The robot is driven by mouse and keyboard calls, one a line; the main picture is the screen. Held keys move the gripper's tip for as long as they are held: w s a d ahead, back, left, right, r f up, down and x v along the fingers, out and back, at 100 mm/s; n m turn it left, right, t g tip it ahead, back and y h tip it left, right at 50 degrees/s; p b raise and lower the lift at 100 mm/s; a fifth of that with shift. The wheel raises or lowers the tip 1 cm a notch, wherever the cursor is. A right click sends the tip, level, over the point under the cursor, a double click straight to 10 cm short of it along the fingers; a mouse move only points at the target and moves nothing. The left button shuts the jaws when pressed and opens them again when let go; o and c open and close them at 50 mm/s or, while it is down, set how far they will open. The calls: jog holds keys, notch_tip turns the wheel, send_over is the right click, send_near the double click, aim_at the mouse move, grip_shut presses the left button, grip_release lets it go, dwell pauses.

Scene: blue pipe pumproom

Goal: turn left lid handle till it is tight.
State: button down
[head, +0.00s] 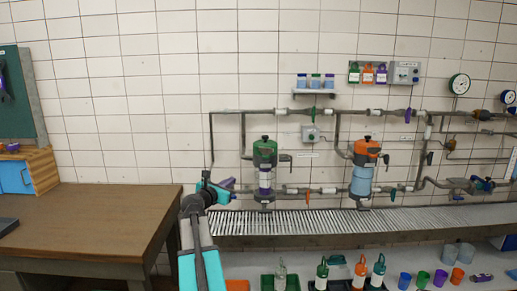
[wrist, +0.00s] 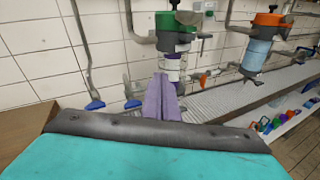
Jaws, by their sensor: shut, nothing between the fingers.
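The left filter vessel has a green lid (head: 264,150) and a pale and purple body, and it hangs on the wall piping. A dark lid handle (head: 265,138) sits on top of the lid. In the wrist view the green lid (wrist: 172,22) is at the top, with a dark handle (wrist: 187,17) at the upper edge, partly cut off. My gripper (head: 228,183) is to the lower left of this vessel, apart from the lid. In the wrist view my gripper's purple fingers (wrist: 161,88) are together and empty, below the vessel in the picture.
A second vessel with an orange lid (head: 366,148) stands to the right. Grey pipes with valves run around both. A slatted grey bench (head: 330,222) lies below, with bottles and cups underneath. A brown table (head: 90,215) is at the left.

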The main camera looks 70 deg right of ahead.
jog(key=s+d+r+n+g+h, duration=0.1)
jog(key=s+r, duration=0.3)
jog(key=r, duration=0.4)
jog(key=shift+s+d+r, duration=0.25)
jog(key=shift+s+d, duration=0.05)
jog(key=shift+d, duration=0.55)
jog(key=shift+d+p, duration=0.1)
jog(key=shift+p, duration=0.2)
jog(key=p, duration=0.3)
send_near(261, 149)
jog(key=shift+s+d, duration=0.15)
jog(key=shift+d, duration=2.05)
jog(key=shift+s+d+p, duration=0.1)
jog(key=shift+d+p, duration=0.25)
jog(key=shift+d, duration=0.65)
